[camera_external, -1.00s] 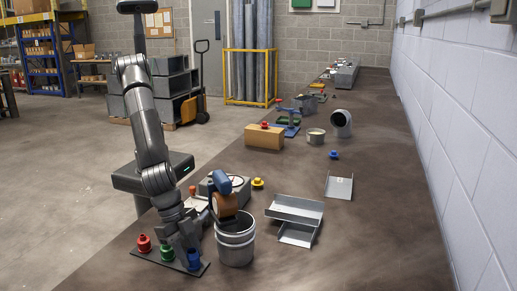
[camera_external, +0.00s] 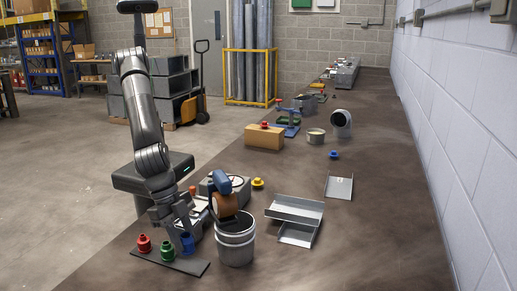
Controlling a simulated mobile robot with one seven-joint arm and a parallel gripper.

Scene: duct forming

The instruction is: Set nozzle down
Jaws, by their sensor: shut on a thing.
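My gripper (camera_external: 182,234) is shut on a blue nozzle (camera_external: 187,243) and holds it upright, a little above the right part of the dark strip (camera_external: 185,265). A red nozzle (camera_external: 144,243) and a green nozzle (camera_external: 167,251) stand on the strip, to the left of the blue one. The fingertips are small and partly hidden by the wrist and the nozzle. A yellow nozzle (camera_external: 257,183) and another blue nozzle (camera_external: 333,154) stand farther back on the table.
A metal bucket (camera_external: 235,243) stands close to the right of my gripper, with a brown-and-blue tool (camera_external: 225,203) at its rim. Bent sheet-metal pieces (camera_external: 295,210) lie farther right. A cardboard box (camera_external: 264,138) stands behind. The front right of the table (camera_external: 350,250) is clear.

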